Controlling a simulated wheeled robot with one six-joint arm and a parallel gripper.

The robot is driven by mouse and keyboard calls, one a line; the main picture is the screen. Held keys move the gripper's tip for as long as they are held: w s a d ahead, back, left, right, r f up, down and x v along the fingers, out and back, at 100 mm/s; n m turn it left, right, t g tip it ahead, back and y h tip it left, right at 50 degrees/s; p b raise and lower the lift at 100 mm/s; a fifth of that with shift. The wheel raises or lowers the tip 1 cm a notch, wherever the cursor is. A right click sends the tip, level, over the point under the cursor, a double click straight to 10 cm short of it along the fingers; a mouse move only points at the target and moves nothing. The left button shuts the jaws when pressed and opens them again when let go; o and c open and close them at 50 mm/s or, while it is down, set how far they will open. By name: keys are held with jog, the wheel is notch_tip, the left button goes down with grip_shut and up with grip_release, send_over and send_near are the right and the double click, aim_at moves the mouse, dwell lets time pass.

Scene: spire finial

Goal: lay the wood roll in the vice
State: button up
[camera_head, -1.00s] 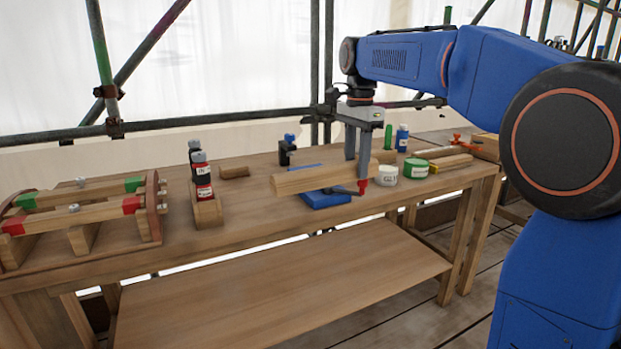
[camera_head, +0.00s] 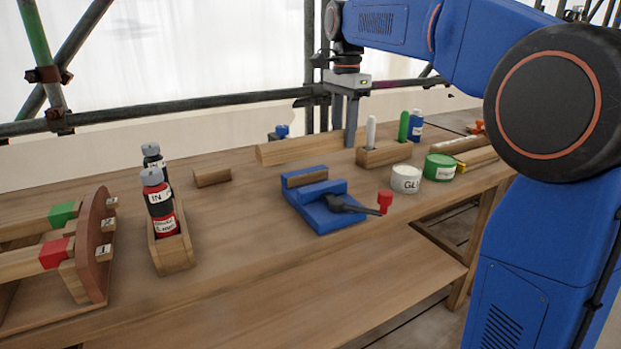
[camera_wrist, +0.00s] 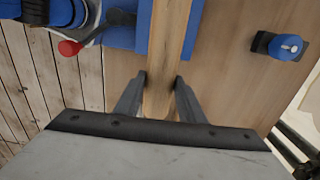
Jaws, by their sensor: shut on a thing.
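The wood roll (camera_head: 295,150) is a long pale wooden piece. My gripper (camera_head: 344,135) is shut on it near its right part in the head view. The wrist view shows the roll (camera_wrist: 168,45) between both fingertips (camera_wrist: 160,85). The blue vice (camera_head: 335,215) stands on the bench with a dark lever and red knob (camera_head: 385,200). In the head view the roll appears above and behind the vice, apart from it. In the wrist view the roll crosses over the blue vice (camera_wrist: 122,32) and hides part of it.
A bottle holder (camera_head: 172,250) stands left of the vice, with a wooden block (camera_head: 212,177) behind it. A tool block (camera_head: 385,155), a white pot (camera_head: 406,179) and a green tin (camera_head: 439,168) stand to the right. A rack (camera_head: 95,245) is at far left.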

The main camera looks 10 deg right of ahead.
jog(key=shift+w+f, duration=0.2)
jog(key=shift+f, duration=4.8)
jog(key=shift+f, duration=0.1)
jog(key=o, duration=1.2)
notch_tip(320, 180, up, 12)
jog(key=shift+r, duration=0.1)
jog(key=shift+s, duration=0.1)
